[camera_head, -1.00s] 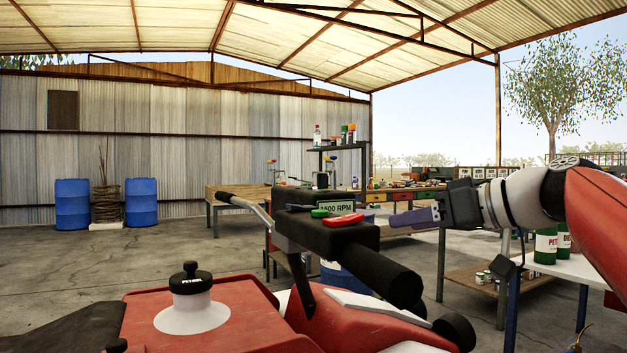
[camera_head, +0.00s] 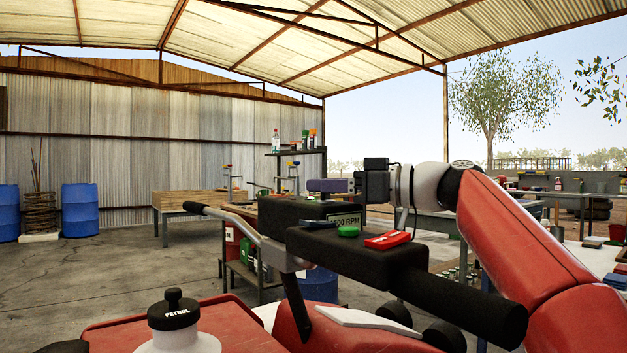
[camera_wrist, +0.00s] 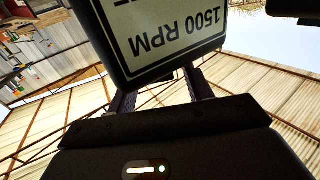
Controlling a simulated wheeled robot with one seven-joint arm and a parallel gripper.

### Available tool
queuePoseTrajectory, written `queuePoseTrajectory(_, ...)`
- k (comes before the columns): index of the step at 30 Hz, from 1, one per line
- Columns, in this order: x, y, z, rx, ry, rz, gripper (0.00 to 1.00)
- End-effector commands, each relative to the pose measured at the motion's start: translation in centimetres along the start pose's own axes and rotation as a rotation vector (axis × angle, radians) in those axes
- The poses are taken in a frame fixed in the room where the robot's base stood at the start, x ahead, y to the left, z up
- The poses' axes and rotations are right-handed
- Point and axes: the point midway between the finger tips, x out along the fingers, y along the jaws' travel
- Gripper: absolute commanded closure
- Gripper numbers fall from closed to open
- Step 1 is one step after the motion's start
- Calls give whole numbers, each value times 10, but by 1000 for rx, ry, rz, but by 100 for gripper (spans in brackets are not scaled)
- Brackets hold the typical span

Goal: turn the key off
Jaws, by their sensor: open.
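I cannot tell which of these is the key. In the wrist view, the box's label (camera_wrist: 160,38) appears upside down and close, partly covering the fingers. The top controls are hidden there.
The black handlebar grip (camera_head: 460,308) extends to the lower right, beneath my arm. Workbenches and blue barrels (camera_head: 80,210) are farther back.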

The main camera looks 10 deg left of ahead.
Motion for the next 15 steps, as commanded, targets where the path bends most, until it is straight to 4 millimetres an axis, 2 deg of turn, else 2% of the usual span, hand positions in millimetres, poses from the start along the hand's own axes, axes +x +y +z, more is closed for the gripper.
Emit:
queuePoseTrajectory(1,9,-1,-2,1,-1,-4,49)
queuePoseTrajectory(6,25,0,-1,0,-1,-1,49)
queuePoseTrajectory(15,29,0,0,0,-1,1,49)
